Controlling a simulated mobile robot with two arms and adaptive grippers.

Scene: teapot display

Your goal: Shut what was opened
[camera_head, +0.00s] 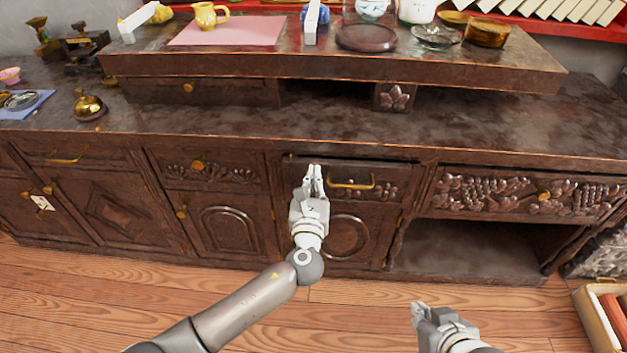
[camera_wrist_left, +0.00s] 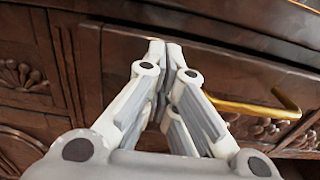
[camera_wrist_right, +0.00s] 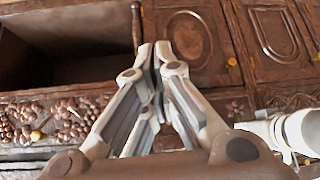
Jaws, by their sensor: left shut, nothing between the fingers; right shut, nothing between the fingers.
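The dark wooden cabinet has a carved middle drawer (camera_head: 385,187) with a brass bar handle (camera_head: 351,184). The drawer front seems to stand slightly proud of the cabinet; how far is hard to tell. The handle also shows at the right in the left wrist view (camera_wrist_left: 255,108). My left gripper (camera_head: 314,170) is shut and empty, its fingertips at the drawer front left of the handle; contact is unclear. In the left wrist view its fingertips (camera_wrist_left: 158,48) meet near the drawer's upper edge. My right gripper (camera_head: 418,308) is shut and empty in front of the cabinet, apart from it.
A carved drawer (camera_head: 500,195) sits above an open compartment (camera_head: 475,246) at right. The left doors (camera_head: 110,205) look flush. A crate (camera_head: 592,318) stands at lower right. A raised shelf (camera_head: 330,68) carries a yellow pitcher (camera_head: 207,15) and other wares. Wooden floor is clear in front.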

